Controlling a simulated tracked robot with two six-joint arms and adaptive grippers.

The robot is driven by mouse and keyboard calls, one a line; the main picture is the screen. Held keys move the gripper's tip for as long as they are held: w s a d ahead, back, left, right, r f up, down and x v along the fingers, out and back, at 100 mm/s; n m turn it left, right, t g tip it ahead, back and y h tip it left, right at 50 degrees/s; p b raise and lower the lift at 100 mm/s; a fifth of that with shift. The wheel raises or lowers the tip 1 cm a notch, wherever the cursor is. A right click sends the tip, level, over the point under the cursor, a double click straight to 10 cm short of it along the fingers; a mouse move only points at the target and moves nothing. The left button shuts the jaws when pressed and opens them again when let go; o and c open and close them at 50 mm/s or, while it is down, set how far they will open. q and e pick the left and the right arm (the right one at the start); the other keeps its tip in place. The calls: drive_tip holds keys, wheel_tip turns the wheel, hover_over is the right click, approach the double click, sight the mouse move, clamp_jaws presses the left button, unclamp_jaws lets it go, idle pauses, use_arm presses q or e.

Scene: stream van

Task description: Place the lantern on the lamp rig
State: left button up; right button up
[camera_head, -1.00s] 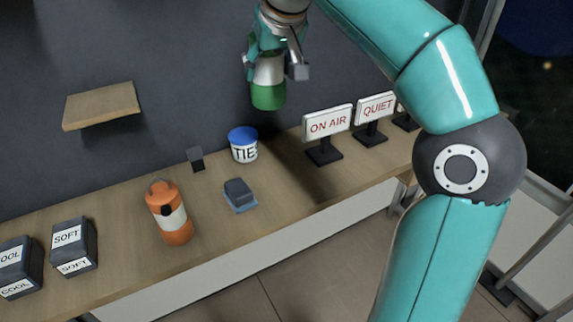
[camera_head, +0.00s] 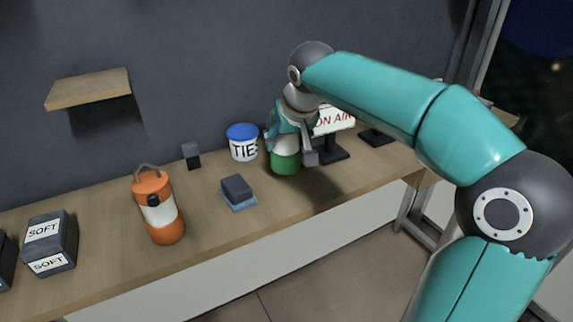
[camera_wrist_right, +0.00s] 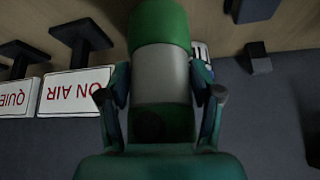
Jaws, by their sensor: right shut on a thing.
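A green and white lantern (camera_head: 286,162) is held upright in my right gripper (camera_head: 293,142), low at the counter beside the TIES tub. I cannot tell whether its green base touches the counter. In the right wrist view the lantern (camera_wrist_right: 161,62) sits between the two fingers of the gripper (camera_wrist_right: 160,90), which are shut around its body. An orange and white lantern (camera_head: 158,210) with a handle stands on the counter at the left, away from the gripper. I cannot make out for sure which thing is the lamp rig. My left gripper is not in view.
The wooden counter (camera_head: 290,207) carries a TIES tub (camera_head: 242,145), a dark block on a blue pad (camera_head: 237,190), a small dark block (camera_head: 191,155), an ON AIR sign (camera_head: 333,120) partly hidden by my gripper, and SOFT boxes (camera_head: 50,243). A wall shelf (camera_head: 90,90) is bare.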

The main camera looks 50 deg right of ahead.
sight(289, 154)
drive_tip(key=shift+f+b, duration=0.35)
drive_tip(key=shift+f, duration=2.05)
drive_tip(key=shift+f, duration=0.2)
drive_tip(key=o, duration=1.4)
drive_tip(key=shift+c, duration=0.2)
drive_tip(key=shift+r, duration=0.1)
drive_tip(key=shift+r, duration=0.2)
drive_tip(key=p+v, duration=0.1)
drive_tip(key=v, duration=1)
drive_tip(key=shift+a+r, duration=0.2)
drive_tip(key=shift+r, duration=0.15)
